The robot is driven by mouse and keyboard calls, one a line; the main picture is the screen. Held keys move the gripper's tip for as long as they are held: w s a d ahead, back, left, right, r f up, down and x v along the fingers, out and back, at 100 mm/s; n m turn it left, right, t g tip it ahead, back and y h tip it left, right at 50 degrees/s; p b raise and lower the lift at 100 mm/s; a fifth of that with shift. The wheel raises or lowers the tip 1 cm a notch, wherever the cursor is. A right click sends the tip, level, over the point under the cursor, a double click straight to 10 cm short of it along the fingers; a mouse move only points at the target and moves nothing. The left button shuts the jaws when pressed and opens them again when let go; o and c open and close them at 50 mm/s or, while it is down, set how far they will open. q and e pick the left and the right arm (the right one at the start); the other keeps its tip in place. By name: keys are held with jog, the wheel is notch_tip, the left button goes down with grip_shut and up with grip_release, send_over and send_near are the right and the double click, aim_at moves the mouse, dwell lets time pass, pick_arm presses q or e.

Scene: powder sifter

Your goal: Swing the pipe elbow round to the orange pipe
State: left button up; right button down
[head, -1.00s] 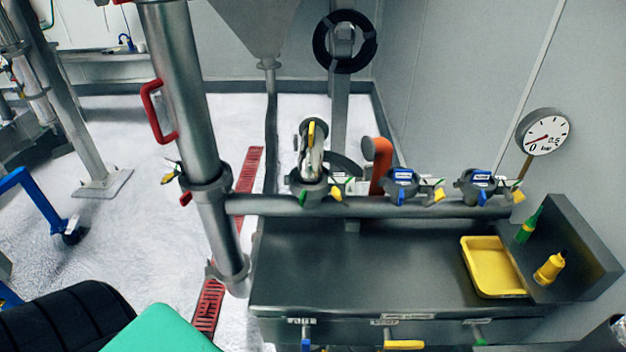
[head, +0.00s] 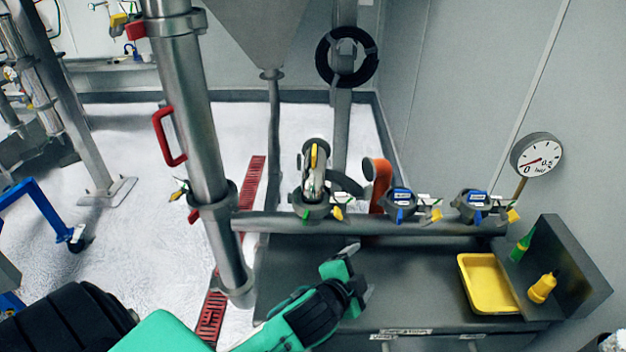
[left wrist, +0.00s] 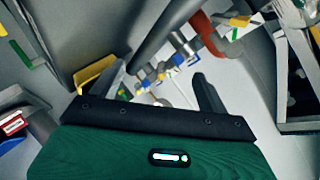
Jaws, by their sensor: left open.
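The pipe elbow (head: 311,180) is shiny metal with a yellow handle. It stands up from the horizontal grey pipe, left of the orange pipe (head: 381,185), and its open end does not meet that pipe. The orange pipe also shows in the left wrist view (left wrist: 204,32). My left gripper (head: 362,272) is green and black, open and empty. It hangs over the dark bench, in front of and below the elbow and the orange pipe, touching neither. My right gripper is not in view.
Two blue-labelled valves (head: 400,203) sit right of the orange pipe on the horizontal pipe (head: 350,225). A thick steel column with a red handle (head: 167,138) stands at left. A yellow tray (head: 490,308), bottles and a gauge (head: 537,157) are at right.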

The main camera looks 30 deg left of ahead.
pick_arm(q)
jog(key=w+d+r+m+t+h, duration=0.3)
jog(key=w+d+r+m+h, duration=0.15)
jog(key=r+m, duration=0.4)
jog(key=w+d+r+m+t+h, duration=0.35)
jog(key=d+r+m, duration=0.3)
jog(key=r, duration=0.25)
jog(key=s+d+r+m+g+h, duration=0.2)
jog(key=d+r+m+g+h, duration=0.25)
jog(key=m+h, duration=0.5)
jog(key=m+g+y, duration=1.1)
jog(key=m+y, duration=0.9)
jog(key=m, duration=1.1)
send_near(314, 149)
jog(key=shift+g, duration=0.3)
jog(key=p+x, duration=0.1)
jog(key=x, duration=0.3)
jog(key=p+x, duration=0.2)
jog(key=x, duration=0.1)
jog(key=p+x, duration=0.2)
jog(key=x, duration=0.2)
jog(key=shift+w+f, duration=0.25)
jog(key=shift+w, duration=0.15)
jog(key=shift+w+a+f, duration=0.2)
jog(key=shift+f, duration=0.5)
